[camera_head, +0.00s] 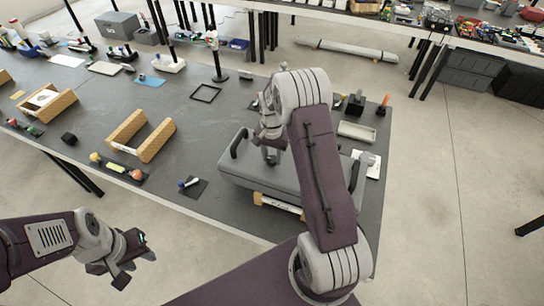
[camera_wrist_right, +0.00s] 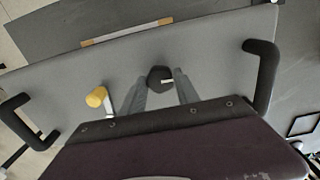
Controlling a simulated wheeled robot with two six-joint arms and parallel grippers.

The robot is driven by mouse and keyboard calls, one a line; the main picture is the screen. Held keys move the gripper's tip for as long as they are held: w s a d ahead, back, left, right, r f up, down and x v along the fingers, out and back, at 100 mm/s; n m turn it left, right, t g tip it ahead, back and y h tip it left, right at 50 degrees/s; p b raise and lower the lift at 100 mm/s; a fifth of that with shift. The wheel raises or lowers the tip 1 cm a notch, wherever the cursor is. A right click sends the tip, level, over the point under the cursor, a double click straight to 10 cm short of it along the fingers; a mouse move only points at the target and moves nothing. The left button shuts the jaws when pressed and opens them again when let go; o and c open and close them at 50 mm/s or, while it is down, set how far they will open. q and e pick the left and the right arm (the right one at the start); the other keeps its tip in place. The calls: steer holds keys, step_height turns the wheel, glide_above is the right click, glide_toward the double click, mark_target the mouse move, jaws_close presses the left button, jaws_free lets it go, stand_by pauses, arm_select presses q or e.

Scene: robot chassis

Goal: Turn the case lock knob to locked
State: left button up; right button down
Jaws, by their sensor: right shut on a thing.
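The grey case (camera_head: 290,178) lies on the dark table, with a black handle at each end. In the right wrist view its flat grey top (camera_wrist_right: 215,50) fills the middle. A black, roughly hexagonal knob (camera_wrist_right: 160,72) with a small pale mark stands on that top. My right gripper (camera_wrist_right: 160,88) has its two grey fingers on either side of the knob and is shut on it.
A yellow-capped part (camera_wrist_right: 96,97) stands beside the knob on the case. The black handles (camera_wrist_right: 262,75) rise at the case ends. A wooden holder (camera_head: 140,136), a small dark pad with a marker (camera_head: 191,184) and a grey tray (camera_head: 356,132) lie around the case.

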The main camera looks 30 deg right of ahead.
mark_target(272, 159)
steer(key=shift+w, duration=0.1)
steer(key=c, duration=0.9)
jaws_free()
step_height(272, 159, up, 9)
steer(key=b, duration=0.1)
steer(key=shift+b, duration=0.35)
